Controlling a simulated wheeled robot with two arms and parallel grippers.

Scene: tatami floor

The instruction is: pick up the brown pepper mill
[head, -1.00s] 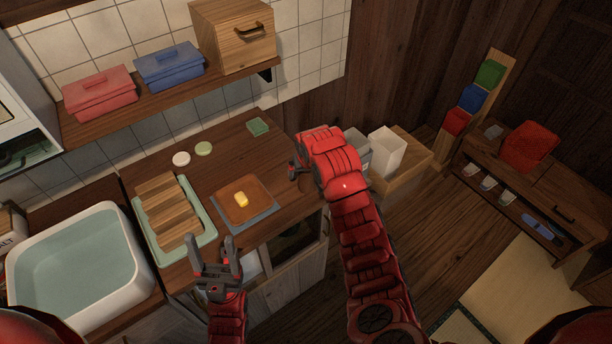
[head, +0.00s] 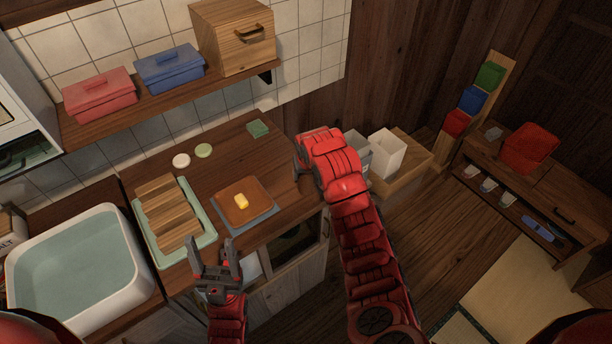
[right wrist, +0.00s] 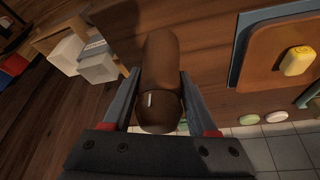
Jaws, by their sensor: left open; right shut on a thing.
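The brown pepper mill (right wrist: 160,62) is in the right wrist view, with a rounded dark brown body and a small light mark near its near end. My right gripper (right wrist: 158,84) has one finger on each side of it and is shut on it. In the head view my red right arm hides the mill and the right gripper's fingers at the counter's right end. My left gripper (head: 215,250) is open and empty, in front of the counter near the green tray.
The wooden counter (head: 236,157) holds a green tray (head: 208,232) with wooden slats and a brown board (head: 228,206) with a yellow block. A white basin (head: 140,290) stands at left. White containers (head: 388,153) stand right of my right arm.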

